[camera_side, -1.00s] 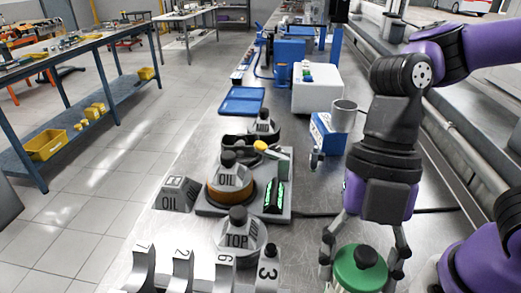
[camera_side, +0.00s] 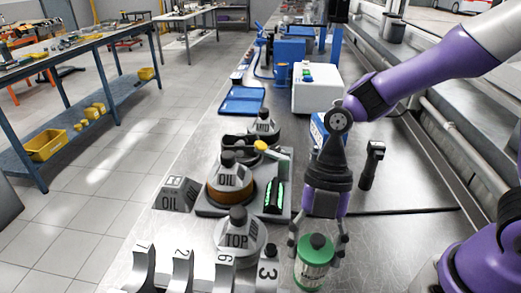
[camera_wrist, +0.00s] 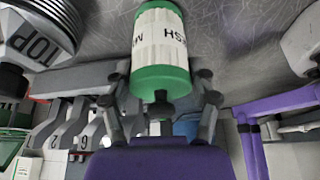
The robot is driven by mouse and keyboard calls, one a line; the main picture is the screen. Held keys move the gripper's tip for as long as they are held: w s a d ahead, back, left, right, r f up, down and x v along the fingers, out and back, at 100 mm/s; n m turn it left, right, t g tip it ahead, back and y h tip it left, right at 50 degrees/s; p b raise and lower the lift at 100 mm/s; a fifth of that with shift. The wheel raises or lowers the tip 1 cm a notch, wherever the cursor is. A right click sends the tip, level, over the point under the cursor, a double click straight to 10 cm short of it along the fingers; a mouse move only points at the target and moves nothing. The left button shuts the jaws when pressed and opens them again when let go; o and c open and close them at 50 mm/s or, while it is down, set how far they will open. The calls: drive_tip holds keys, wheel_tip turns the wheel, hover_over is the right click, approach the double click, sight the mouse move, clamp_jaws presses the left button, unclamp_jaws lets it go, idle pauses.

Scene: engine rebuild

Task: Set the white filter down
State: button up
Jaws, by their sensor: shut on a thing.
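The white filter (camera_side: 312,272) has a white ribbed body, green end caps and a dark knob on top. It stands roughly upright in the side view, at the front of the metal bench. My gripper (camera_side: 318,250) is above it, shut on its upper end with one finger on each side. In the wrist view the filter (camera_wrist: 160,42) shows dark lettering on its side and points away between the fingers of my gripper (camera_wrist: 160,98). I cannot tell whether its base touches the bench.
The TOP part (camera_side: 238,238) and numbered grey pieces (camera_side: 225,270) stand left of the filter. Behind them is a grey tray (camera_side: 208,209) with an OIL-marked part (camera_side: 229,180). A black tool (camera_side: 372,165) stands behind right.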

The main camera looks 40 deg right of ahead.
drive_tip(key=shift+f, duration=0.1)
drive_tip(key=o, duration=1.3)
drive_tip(key=shift+c, duration=0.2)
drive_tip(key=w+d+r+m+t, duration=0.1)
drive_tip(key=d+r+m, duration=0.15)
drive_tip(key=r, duration=0.35)
drive_tip(key=w+d+r+m+t, duration=0.1)
drive_tip(key=d+r+m, duration=0.15)
drive_tip(key=r, duration=0.35)
drive_tip(key=s+d+m+t+h, duration=0.1)
drive_tip(key=d+m+t+h, duration=0.2)
drive_tip(key=m, duration=1.7)
drive_tip(key=shift+s+d+t+h, duration=0.35)
drive_tip(key=shift+d+t, duration=1.35)
drive_tip(key=shift+d, duration=1.15)
